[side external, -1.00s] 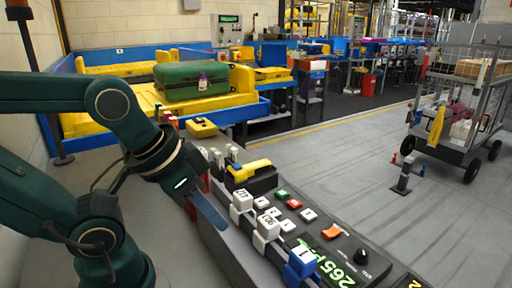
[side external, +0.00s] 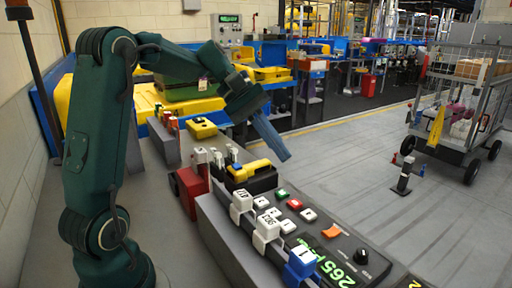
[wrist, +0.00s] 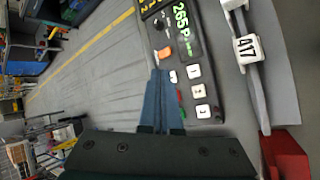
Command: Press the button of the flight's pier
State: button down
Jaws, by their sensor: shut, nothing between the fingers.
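My gripper (side external: 284,154) is shut and empty, its blue-grey fingers in the air behind the button panel (side external: 318,262). In the wrist view, the shut fingers (wrist: 158,85) overlap the panel's edge beside the buttons, partly hiding some. The panel has white buttons (side external: 274,212) in a row, and a green button (side external: 282,194), a red button (side external: 295,204) and another white button (side external: 309,214) in a second row. Its green display (wrist: 181,22) reads "265" and further characters I cannot fully read. The wrist view shows numbered white buttons (wrist: 199,91); contact with any button is not visible.
White tags (side external: 266,229), one reading 417 (wrist: 246,46), and a blue tag (side external: 301,263) sit along the panel's near rail. An orange switch (side external: 332,231) and a black knob (side external: 361,257) are on the panel. A yellow scanner (side external: 248,170) stands behind. A luggage cart (side external: 466,120) is right.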

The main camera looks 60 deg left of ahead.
aim_at(257, 199)
jog(key=a+f+n+t, duration=0.1)
jog(key=a+f+n, duration=0.2)
jog(key=a+f, duration=0.2)
jog(key=w+a, duration=0.1)
jog(key=a, duration=0.2)
jog(key=shift+a+n+h, duration=0.3)
jog(key=shift+a+n, duration=0.05)
jog(key=shift+n, duration=0.05)
jog(key=shift+f, duration=0.1)
jog(key=shift+f, duration=4.4)
jog(key=shift+s+f, duration=0.1)
jog(key=shift+f, duration=0.35)
